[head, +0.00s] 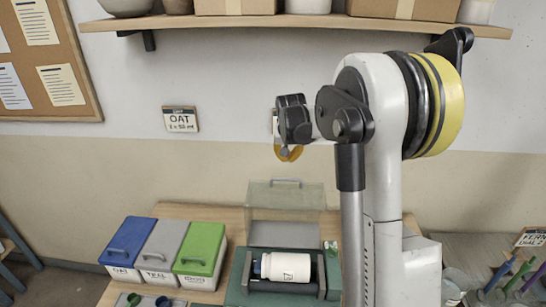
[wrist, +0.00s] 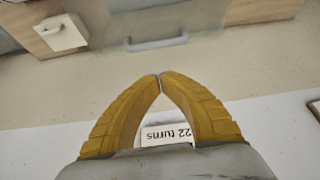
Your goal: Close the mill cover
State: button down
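The mill (head: 240,292) is a green base on the wooden table with a white jar (head: 287,266) lying on its side in it. Its clear cover (head: 285,207) stands raised upright at the back, with a grey bar handle (head: 285,182) along its top edge. In the wrist view a grey handle (wrist: 155,43) shows beyond my fingertips, apart from them. My gripper (head: 287,153) is in the air above the cover's top edge. In the wrist view my yellow fingers (wrist: 158,76) meet at the tips, with nothing between them.
Blue, grey and green lidded bins (head: 200,248) stand left of the mill. A shelf (head: 290,22) with boxes and pots runs along the wall above. My arm hides the area right of the mill.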

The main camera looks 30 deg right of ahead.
jog(key=w+d, duration=0.1)
jog(key=d, duration=0.1)
send_near(290, 183)
jog(key=w+d+f, duration=0.1)
jog(key=w+f, duration=0.1)
jog(key=f, duration=0.1)
jog(key=w+d+f, duration=0.1)
jog(key=w, duration=0.1)
jog(key=shift+d+f, duration=0.3)
jog(key=shift+d, duration=0.1)
jog(key=shift+s+a, duration=0.15)
jog(key=shift+s, duration=0.05)
jog(key=shift+b, duration=0.3)
